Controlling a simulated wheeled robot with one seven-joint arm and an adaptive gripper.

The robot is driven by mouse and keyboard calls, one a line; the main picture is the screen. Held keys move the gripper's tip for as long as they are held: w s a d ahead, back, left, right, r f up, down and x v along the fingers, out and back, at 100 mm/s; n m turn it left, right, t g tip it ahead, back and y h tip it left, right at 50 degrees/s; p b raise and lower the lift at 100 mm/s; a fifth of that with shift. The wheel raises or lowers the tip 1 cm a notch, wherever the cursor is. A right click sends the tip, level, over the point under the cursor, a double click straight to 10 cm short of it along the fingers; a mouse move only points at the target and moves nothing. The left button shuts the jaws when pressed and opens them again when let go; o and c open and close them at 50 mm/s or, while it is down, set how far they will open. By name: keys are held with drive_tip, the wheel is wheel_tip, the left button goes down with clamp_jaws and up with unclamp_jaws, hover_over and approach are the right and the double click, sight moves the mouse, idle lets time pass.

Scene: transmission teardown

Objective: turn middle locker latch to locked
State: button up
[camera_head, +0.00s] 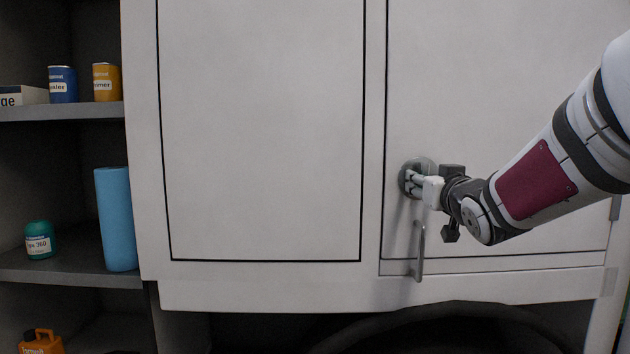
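The locker latch (420,164) is a round grey disc on the right-hand white locker door (480,90), near its left edge. My gripper (411,182) reaches in from the right with its fingertips at the disc's face. The fingers cover the middle of the latch, so its knob and the way it is turned are hidden. I cannot tell whether the fingers are shut on it. The door looks closed.
A vertical bar handle (420,250) sits just below my gripper. Another closed door panel (262,130) is to the left. Open shelves (60,110) at far left hold cans, a blue roll (117,220) and bottles. A dark round shape (450,318) lies below.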

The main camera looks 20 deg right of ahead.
drive_tip(key=v, duration=1.2)
drive_tip(key=s+a+f+n+g+y, duration=0.3)
drive_tip(key=s+a+f+g+y, duration=0.2)
drive_tip(key=s+a+f+g, duration=0.7)
drive_tip(key=s+a+f, duration=0.6)
drive_tip(key=f, duration=0.1)
drive_tip(key=shift+a, duration=0.1)
